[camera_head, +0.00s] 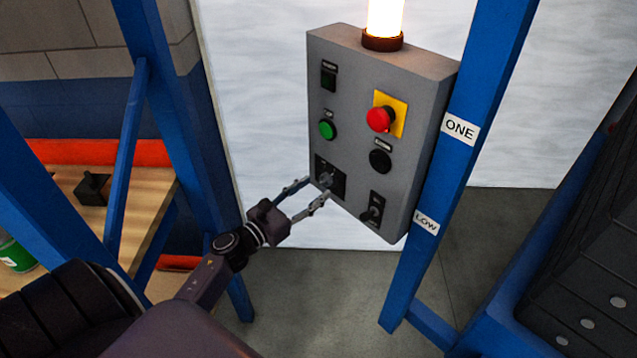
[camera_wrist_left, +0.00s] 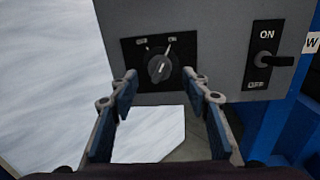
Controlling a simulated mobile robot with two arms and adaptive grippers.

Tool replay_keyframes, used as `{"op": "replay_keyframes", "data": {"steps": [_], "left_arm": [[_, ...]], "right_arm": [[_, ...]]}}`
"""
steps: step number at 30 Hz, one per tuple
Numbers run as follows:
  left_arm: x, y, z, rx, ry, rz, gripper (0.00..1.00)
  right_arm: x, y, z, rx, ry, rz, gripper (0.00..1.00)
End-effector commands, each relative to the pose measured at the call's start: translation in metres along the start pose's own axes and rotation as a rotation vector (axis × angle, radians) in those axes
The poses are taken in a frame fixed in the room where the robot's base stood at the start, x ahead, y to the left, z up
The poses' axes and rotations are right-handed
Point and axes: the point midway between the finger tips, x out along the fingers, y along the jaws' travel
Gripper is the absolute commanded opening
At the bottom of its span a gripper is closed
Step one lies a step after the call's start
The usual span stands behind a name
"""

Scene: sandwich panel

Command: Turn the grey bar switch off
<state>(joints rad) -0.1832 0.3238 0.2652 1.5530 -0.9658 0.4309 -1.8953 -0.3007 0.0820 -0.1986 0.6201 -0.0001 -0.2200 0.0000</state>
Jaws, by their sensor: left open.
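The grey bar switch (camera_wrist_left: 160,67) is a rotary knob on a black plate. In the left wrist view its bar tilts up and a little right, with small label marks above it that I cannot read. In the head view the switch (camera_head: 327,176) is at the lower left of the grey panel box (camera_head: 408,128), partly hidden by my fingers. My left gripper (camera_head: 316,187) is open, one finger to each side of the knob. In the left wrist view gaps show between both fingertips and the knob. My right gripper is not in view.
A black ON/OFF lever switch (camera_wrist_left: 272,60) is right of the knob. Above are a green button (camera_head: 327,130), a red emergency button (camera_head: 380,119) and a lit lamp (camera_head: 385,18). Blue posts (camera_head: 455,150) stand beside the panel. A wooden bench (camera_head: 140,205) is at left.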

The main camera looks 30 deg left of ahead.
Motion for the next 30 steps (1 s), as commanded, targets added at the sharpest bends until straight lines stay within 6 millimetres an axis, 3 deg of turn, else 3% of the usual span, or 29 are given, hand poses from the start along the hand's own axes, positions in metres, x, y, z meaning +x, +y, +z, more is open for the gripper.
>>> {"op": "replay_keyframes", "data": {"steps": [7, 18, 30], "left_arm": [[0.024, 0.0, 0.001, -0.002, 0.0, 0.001, 0.43], [0.028, 0.0, -0.001, -0.003, 0.001, 0.001, 0.43], [0.028, 0.0, -0.001, -0.004, 0.001, 0.001, 0.01]], "right_arm": [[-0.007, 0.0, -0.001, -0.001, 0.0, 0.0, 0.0], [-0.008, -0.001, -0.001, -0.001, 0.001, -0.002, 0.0], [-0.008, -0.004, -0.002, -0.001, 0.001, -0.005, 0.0]]}}
